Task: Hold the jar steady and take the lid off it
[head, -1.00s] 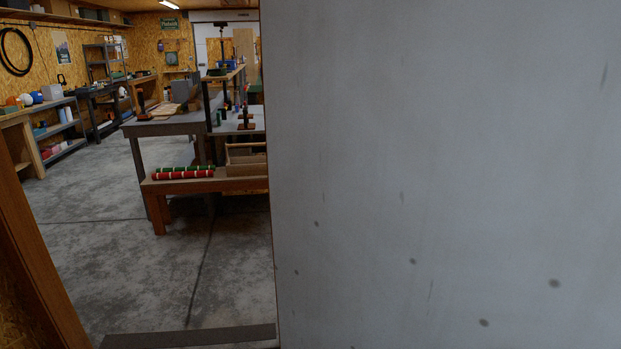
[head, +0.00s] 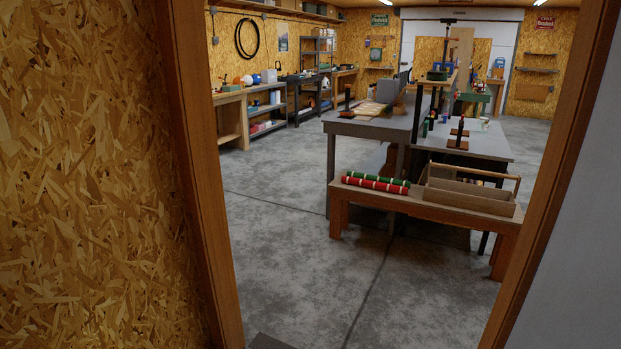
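I cannot make out the jar or its lid for certain in the head view. Small items stand on the grey workbench (head: 478,146) beyond the doorway, among them a whitish cup-like thing (head: 485,123), too small to identify. Neither of my grippers is in view.
A wooden door frame (head: 195,150) stands close, with a chipboard wall (head: 90,180) left and a grey-white surface (head: 570,260) right. Beyond is open concrete floor (head: 290,240). A low plank bench (head: 425,207) holds red and green rolls (head: 375,183) and a wooden tote (head: 470,197). Shelves line the left wall.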

